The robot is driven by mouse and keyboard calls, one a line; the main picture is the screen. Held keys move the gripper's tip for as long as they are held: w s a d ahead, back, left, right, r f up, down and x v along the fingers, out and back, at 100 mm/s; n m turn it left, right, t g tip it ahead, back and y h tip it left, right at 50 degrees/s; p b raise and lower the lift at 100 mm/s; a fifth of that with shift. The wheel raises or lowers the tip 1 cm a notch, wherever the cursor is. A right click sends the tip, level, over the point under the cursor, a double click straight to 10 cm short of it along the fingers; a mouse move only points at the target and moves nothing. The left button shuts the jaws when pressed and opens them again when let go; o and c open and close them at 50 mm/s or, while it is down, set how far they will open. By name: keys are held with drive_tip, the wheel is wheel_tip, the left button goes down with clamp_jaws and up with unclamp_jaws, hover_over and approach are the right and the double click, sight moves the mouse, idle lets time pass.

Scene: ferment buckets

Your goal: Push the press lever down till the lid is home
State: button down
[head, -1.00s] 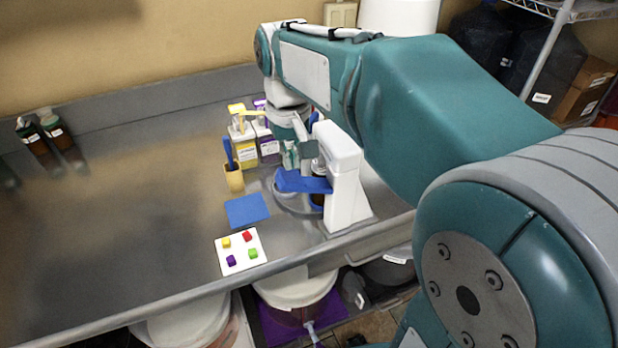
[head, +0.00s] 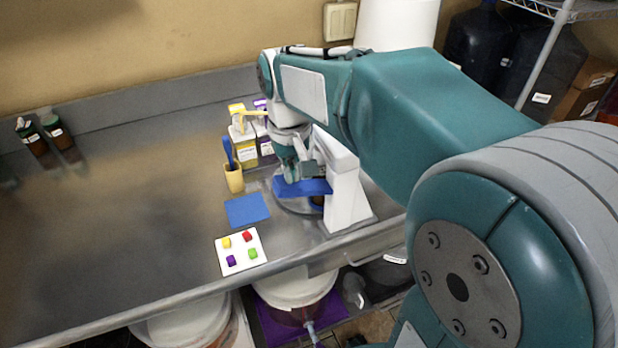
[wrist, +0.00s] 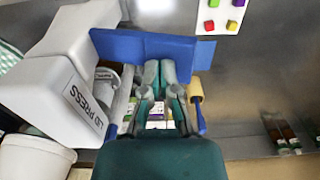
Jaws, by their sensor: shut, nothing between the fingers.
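The white lid press (head: 345,190) stands near the counter's front edge; in the wrist view its body (wrist: 55,95) reads "LID PRESS". Its blue lever (head: 312,187) sticks out to the left in the head view. In the wrist view the lever (wrist: 190,50) crosses just beyond my fingertips. My gripper (head: 288,178) is shut and empty, pointing down at the lever; it also shows in the wrist view (wrist: 160,68). It looks at or touching the lever, but contact is not clear. The lid and what is under the lever are mostly hidden.
A blue mat (head: 247,210) and a white board (head: 240,252) with coloured blocks lie left of the press. Dark bottles (head: 45,137) are far left.

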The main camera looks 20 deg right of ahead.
sight(293, 192)
drive_tip(key=shift+f, duration=1.5)
drive_tip(key=shift+f, duration=1.25)
drive_tip(key=shift+r, duration=0.15)
